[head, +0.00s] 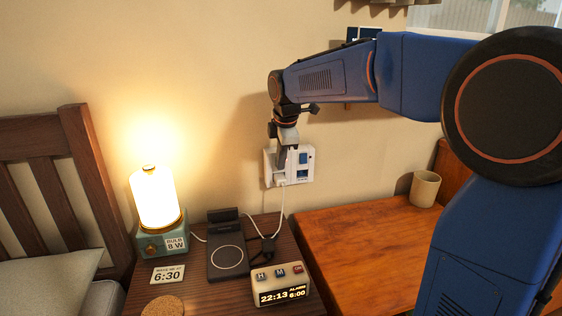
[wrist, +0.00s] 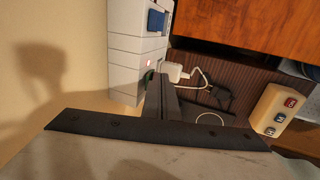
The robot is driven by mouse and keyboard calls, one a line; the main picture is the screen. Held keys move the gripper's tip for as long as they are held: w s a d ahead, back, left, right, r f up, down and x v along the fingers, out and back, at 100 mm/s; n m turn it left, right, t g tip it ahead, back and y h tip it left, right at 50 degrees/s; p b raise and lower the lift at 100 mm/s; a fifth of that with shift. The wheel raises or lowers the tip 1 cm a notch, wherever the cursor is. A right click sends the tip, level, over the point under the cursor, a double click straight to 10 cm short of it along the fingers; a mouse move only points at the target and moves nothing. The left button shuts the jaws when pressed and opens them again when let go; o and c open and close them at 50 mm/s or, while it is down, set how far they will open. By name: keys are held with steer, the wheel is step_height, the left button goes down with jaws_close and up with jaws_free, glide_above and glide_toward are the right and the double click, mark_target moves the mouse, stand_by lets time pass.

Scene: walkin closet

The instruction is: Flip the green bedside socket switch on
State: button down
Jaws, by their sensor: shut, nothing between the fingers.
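The white wall socket panel (head: 309,178) is on the wall above the nightstand, and its side shows in the wrist view (wrist: 124,60). A blue switch (head: 303,158) is on its right part in the head view; a blue switch also shows in the wrist view (wrist: 157,20). A small green piece (wrist: 149,76), seemingly the green switch, shows beside my fingertips below a small red light. In the head view my gripper (head: 283,164) covers that part of the panel. My gripper is shut and empty, its fingers (wrist: 160,90) close to the panel. I cannot tell whether they touch the green piece.
A white plug (wrist: 173,72) with a cable sits just beside the fingers. A lit lamp (head: 154,200), a black charging pad (head: 228,258) and an alarm clock (head: 281,286) stand on the nightstand. A wooden desk (head: 360,245) with a cup (head: 424,188) is to the right.

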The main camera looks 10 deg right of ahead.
steer(key=shift+r, duration=0.1)
steer(key=shift+r, duration=0.7)
